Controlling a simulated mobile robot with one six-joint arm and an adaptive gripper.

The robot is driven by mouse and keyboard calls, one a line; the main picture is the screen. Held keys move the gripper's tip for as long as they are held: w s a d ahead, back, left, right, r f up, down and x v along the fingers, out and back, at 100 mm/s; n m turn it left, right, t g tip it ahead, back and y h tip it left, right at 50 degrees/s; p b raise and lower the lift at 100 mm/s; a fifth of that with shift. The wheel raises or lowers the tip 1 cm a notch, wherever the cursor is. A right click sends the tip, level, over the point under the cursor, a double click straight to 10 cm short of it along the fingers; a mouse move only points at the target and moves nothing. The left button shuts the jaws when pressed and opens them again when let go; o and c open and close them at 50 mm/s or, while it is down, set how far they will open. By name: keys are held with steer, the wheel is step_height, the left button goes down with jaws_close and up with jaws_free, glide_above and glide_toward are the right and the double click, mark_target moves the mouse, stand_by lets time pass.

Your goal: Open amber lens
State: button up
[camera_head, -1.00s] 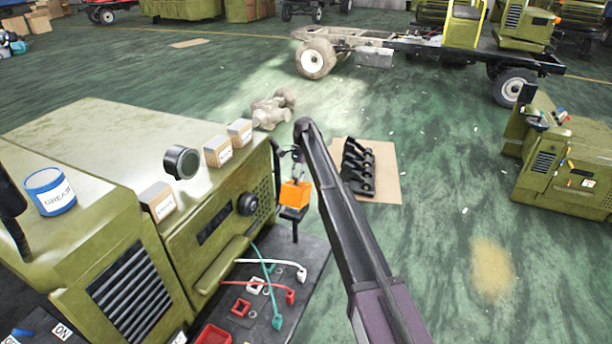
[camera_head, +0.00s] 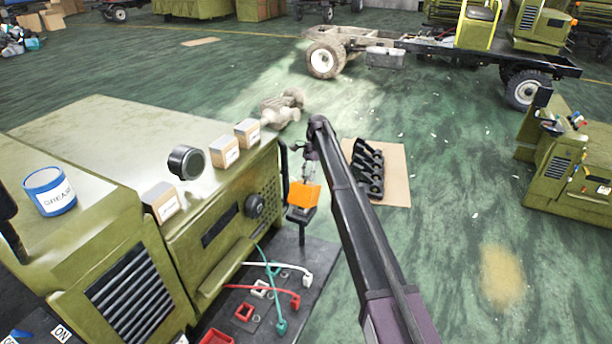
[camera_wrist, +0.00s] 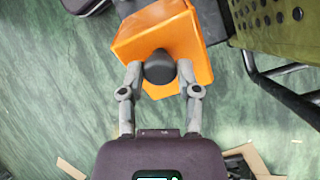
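The amber lens (camera_head: 304,194) is an orange box-like cover above a dark base (camera_head: 301,214) on a post beside the olive machine. In the head view it looks tilted. In the wrist view the lens (camera_wrist: 190,35) fills the top middle, with a dark rounded knob (camera_wrist: 160,68) on its near side. My gripper (camera_wrist: 160,72) has one grey finger on each side of this knob, and the tips appear to press against it. In the head view my gripper (camera_head: 312,170) reaches the lens from above; its fingers are small there.
The olive machine (camera_head: 220,225) stands left of the lens, bearing a grease tin (camera_head: 50,191) and small boxes (camera_head: 225,152). Coloured cables (camera_head: 275,300) lie below. A dark part (camera_head: 368,168) lies on cardboard (camera_head: 395,175) behind my arm. Green floor is open to the right.

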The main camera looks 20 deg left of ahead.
steer(key=o, duration=0.3)
